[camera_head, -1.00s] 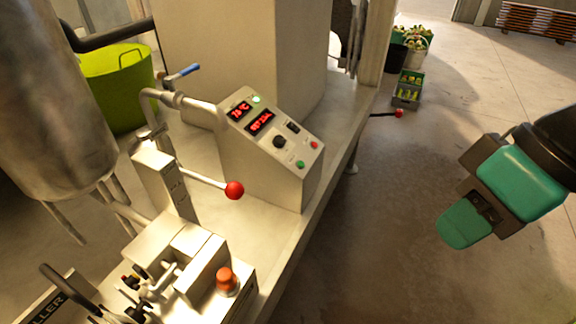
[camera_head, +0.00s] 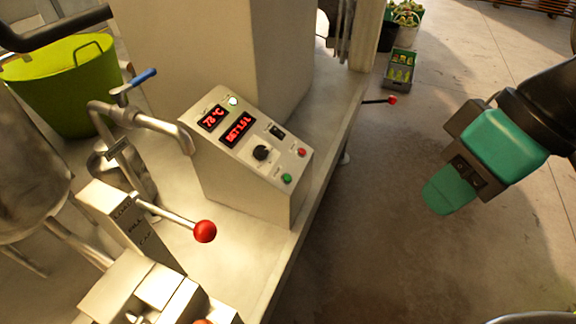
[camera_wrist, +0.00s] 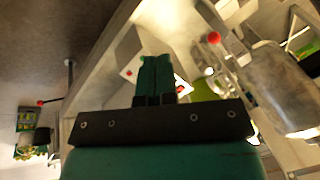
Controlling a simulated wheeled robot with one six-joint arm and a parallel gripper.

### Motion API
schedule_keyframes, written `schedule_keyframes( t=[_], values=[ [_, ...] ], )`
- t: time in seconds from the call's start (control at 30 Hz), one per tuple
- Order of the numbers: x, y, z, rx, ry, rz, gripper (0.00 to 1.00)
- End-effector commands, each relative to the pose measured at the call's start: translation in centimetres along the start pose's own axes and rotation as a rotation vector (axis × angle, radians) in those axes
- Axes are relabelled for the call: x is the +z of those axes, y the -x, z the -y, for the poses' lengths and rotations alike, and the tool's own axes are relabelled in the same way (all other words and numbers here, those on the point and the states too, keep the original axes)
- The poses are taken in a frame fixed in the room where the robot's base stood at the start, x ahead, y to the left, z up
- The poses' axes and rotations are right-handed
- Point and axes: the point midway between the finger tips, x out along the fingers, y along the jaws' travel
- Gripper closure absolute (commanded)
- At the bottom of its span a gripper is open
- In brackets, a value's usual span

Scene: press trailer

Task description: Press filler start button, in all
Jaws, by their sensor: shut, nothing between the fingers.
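A sloped metal control box (camera_head: 246,150) stands on the trailer deck left of centre in the head view. Its face carries a green button (camera_head: 286,178), a red button (camera_head: 301,152), a black knob (camera_head: 261,152) and lit red displays (camera_head: 238,130). My gripper (camera_head: 447,192) is shut and empty, with green fingers, over the floor to the right of the box and clear of it. In the wrist view my fingers (camera_wrist: 156,68) cover part of the box's panel. A red button (camera_wrist: 129,73) shows beside them; the green button cannot be made out there.
A red-knobbed lever (camera_head: 204,231) sticks out left of the box. Another red-tipped lever (camera_head: 392,100) juts from the trailer's side. A blue-handled valve and pipe (camera_head: 143,78) stand behind, near a yellow-green tub (camera_head: 70,90). Open floor lies right of the deck edge.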

Motion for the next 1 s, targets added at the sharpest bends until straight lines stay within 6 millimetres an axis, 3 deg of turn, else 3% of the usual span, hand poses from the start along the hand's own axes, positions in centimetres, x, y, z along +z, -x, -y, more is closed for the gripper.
schedule_keyframes(
  t=[0.27, 0.37, 0.47, 0.57, 0.7, 0.8, 1.0],
  values=[
    [-0.1, -0.1, -0.1, 0.000, 0.002, -0.004, 1.00],
    [-1.4, -1.3, -0.6, 0.000, 0.014, -0.038, 1.00],
    [-4.5, -3.8, -1.8, 0.009, 0.045, -0.122, 1.00],
    [-8.9, -7.5, -3.9, 0.043, 0.097, -0.254, 1.00],
    [-15.6, -13.6, -7.2, 0.142, 0.207, -0.471, 1.00],
    [-19.4, -17.8, -9.4, 0.238, 0.301, -0.618, 1.00],
    [-23.3, -23.1, -11.5, 0.396, 0.460, -0.818, 1.00]
  ],
)
